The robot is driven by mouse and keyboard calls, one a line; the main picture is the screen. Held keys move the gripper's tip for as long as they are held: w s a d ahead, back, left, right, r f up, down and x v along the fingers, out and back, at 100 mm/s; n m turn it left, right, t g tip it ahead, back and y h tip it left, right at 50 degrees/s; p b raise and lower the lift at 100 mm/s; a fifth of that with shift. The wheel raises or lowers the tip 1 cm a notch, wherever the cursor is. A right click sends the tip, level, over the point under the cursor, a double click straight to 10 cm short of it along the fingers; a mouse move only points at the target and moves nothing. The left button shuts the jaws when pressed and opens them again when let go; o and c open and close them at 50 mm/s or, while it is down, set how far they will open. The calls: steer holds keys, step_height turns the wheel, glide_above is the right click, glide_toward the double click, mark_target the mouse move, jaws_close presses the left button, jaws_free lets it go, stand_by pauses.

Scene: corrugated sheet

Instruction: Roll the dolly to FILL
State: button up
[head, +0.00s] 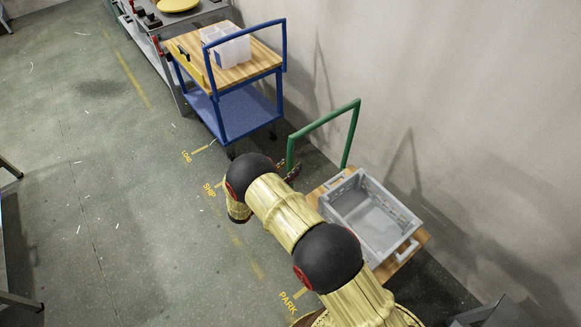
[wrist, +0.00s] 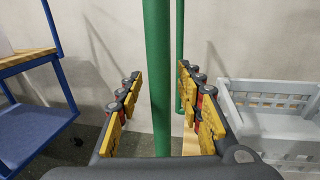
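The dolly has a wooden deck (head: 418,243) and a green tube handle (head: 325,126) at its far end. A grey crate (head: 372,218) sits on the deck; it also shows at the right of the wrist view (wrist: 270,117). My gripper (wrist: 160,78) is open, with one finger on each side of a green handle post (wrist: 158,60). Gaps show between the post and both fingers. In the head view my gripper is mostly hidden behind my arm, near the handle's left post. No FILL marking is readable.
A blue cart (head: 240,108) with a wooden top and a pale bin (head: 232,50) stands beyond the dolly. Yellow floor markings seem to read LOAD (head: 187,157), SHIP (head: 209,190) and PARK (head: 288,302). A wall (head: 460,90) runs along the right. The floor at left is largely clear.

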steer(key=shift+c, duration=1.2)
jaws_close()
